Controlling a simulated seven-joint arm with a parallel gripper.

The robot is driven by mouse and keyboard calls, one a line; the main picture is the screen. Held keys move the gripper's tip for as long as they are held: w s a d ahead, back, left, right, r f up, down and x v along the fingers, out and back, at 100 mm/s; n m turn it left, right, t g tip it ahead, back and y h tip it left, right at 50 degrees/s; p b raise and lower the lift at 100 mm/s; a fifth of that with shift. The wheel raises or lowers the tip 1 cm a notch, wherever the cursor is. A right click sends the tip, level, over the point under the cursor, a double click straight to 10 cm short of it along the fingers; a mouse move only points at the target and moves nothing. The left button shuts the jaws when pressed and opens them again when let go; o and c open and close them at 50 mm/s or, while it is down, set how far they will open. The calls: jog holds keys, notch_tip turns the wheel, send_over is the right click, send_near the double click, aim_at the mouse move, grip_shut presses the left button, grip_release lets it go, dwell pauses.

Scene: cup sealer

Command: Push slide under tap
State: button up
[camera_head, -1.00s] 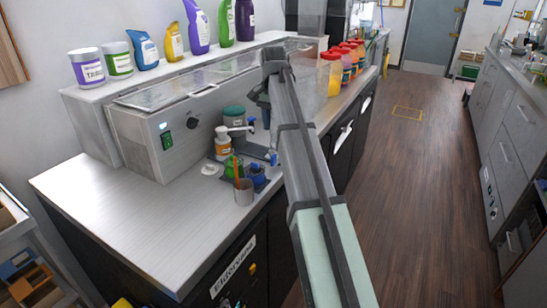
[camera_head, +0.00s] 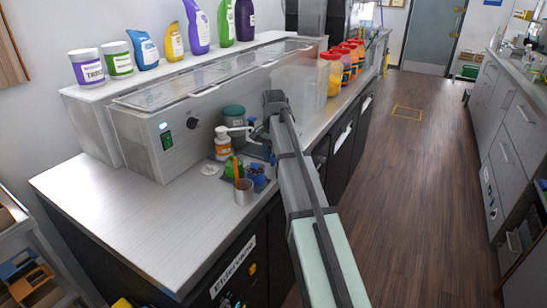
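My arm reaches in from the lower right, and its end is over the counter's front edge. My gripper (camera_head: 258,132) points down beside a small dark device (camera_head: 260,152). Its fingers are too small and partly hidden, so I cannot tell whether they are open or touch the device. The slide and the tap cannot be told apart clearly in this cluster. Small blue parts (camera_head: 258,178) and a green item (camera_head: 230,168) stand in front of the device.
A grey cup (camera_head: 244,194) with an orange stick, a white pump bottle (camera_head: 222,146) and a teal jar (camera_head: 234,116) crowd this spot. A long metal case (camera_head: 170,135) stands behind. The left counter (camera_head: 120,215) is clear.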

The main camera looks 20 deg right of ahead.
grip_shut()
dwell(0.4)
